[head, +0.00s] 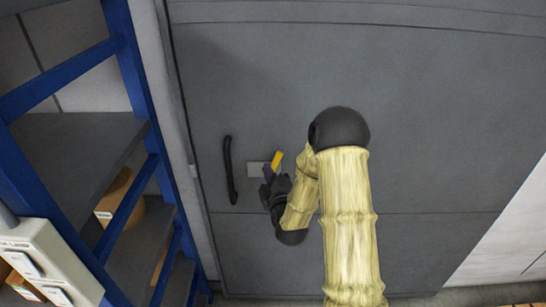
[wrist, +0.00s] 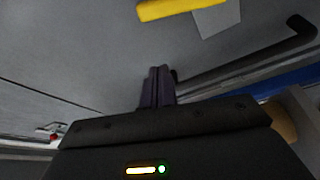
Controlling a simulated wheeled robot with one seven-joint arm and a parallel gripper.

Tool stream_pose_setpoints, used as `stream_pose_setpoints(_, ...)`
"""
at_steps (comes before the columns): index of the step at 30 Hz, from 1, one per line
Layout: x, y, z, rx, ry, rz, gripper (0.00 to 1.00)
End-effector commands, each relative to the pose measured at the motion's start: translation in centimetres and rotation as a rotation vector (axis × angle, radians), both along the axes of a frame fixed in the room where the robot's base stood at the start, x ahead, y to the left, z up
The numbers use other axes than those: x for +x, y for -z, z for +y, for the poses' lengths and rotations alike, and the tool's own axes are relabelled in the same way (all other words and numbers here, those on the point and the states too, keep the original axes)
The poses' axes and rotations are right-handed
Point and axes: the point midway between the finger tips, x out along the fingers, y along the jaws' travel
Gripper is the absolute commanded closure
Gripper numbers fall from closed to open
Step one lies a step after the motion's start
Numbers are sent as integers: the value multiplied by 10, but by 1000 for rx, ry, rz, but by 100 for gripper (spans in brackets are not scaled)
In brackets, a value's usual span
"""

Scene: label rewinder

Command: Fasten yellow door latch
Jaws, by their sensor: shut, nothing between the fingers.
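The yellow latch (head: 277,161) sits on the large grey door, at the right edge of a small light plate (head: 257,169). In the head view it is tilted, its top leaning right. In the wrist view the yellow latch (wrist: 183,9) shows at the top, partly cut off by the frame. My gripper (head: 267,177) is at the door just below the latch. In the wrist view my gripper's fingers (wrist: 158,72) are together with nothing between them, and a gap shows between them and the latch. Whether they touch the door is unclear.
A black vertical handle (head: 230,170) is on the door left of the plate. It also crosses the upper right of the wrist view (wrist: 250,70). A blue-framed shelf (head: 135,75) with boxes stands at the left. The door (head: 430,110) is bare right of my arm.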

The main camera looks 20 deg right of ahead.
Motion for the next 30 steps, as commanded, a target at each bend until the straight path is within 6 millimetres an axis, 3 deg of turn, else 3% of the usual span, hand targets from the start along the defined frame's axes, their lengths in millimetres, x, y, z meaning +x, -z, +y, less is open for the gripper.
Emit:
stream_pose_setpoints(16,80,-13,2,2,3,1,100)
stream_pose_setpoints(22,70,-1,-26,1,3,3,100)
stream_pose_setpoints(30,67,5,-33,1,0,1,100)
